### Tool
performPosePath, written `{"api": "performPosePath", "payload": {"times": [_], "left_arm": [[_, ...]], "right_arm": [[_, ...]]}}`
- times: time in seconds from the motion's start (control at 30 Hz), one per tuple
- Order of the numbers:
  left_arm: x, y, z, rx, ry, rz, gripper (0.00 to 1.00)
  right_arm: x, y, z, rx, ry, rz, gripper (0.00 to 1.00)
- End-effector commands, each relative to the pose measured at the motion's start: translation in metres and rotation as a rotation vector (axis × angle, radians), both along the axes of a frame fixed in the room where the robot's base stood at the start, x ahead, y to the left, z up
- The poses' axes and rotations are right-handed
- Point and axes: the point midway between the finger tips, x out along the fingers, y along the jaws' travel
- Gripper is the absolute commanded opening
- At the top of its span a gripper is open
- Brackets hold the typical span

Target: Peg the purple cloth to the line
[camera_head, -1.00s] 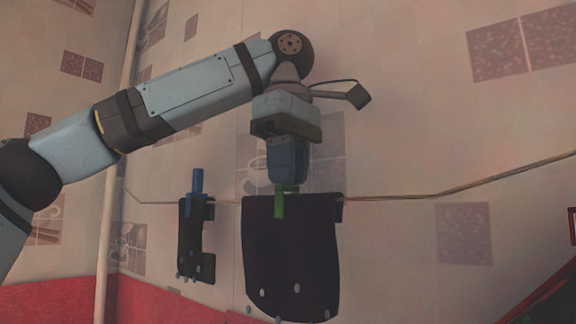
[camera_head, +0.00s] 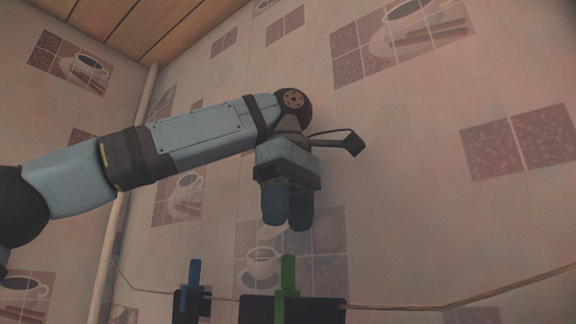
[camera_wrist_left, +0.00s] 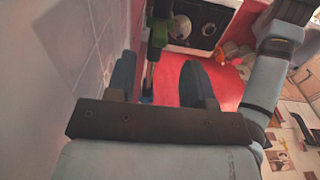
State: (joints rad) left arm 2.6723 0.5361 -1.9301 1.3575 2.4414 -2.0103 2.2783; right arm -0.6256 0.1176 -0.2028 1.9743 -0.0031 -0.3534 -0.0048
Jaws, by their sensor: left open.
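A wide dark cloth (camera_head: 258,310) hangs over the line (camera_head: 400,307) at the bottom of the head view; its lower part is out of frame. It looks almost black, so I cannot be sure it is the purple one. A green peg (camera_head: 288,274) stands upright on its top edge at the line. It also shows in the wrist view (camera_wrist_left: 160,33). My left gripper (camera_head: 286,222) is above the green peg, pointing down, open and empty, with a gap below its fingertips. My right gripper is not in view.
A narrower dark cloth (camera_head: 206,306) hangs on the line to the left, with a blue peg (camera_head: 193,275) on it. A tiled wall (camera_head: 400,180) stands close behind the line. A vertical pipe (camera_head: 118,205) runs at the left.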

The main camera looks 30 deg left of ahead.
Motion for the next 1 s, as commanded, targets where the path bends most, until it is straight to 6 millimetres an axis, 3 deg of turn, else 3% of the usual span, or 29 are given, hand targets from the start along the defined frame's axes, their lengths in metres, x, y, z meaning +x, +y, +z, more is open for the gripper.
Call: {"api": "performPosePath", "payload": {"times": [0.03, 0.23, 0.43, 1.0], "left_arm": [[-0.001, -0.001, 0.014, 0.003, -0.007, 0.006, 0.48], [-0.002, 0.000, 0.043, 0.002, -0.009, 0.006, 0.48], [0.000, -0.001, 0.056, 0.002, 0.001, 0.003, 0.48], [-0.001, 0.001, 0.065, -0.001, -0.003, 0.001, 0.48]], "right_arm": [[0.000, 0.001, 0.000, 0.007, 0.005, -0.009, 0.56], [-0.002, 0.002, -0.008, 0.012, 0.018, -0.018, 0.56], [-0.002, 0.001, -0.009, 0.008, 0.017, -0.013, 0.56], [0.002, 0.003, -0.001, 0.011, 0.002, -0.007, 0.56]]}}
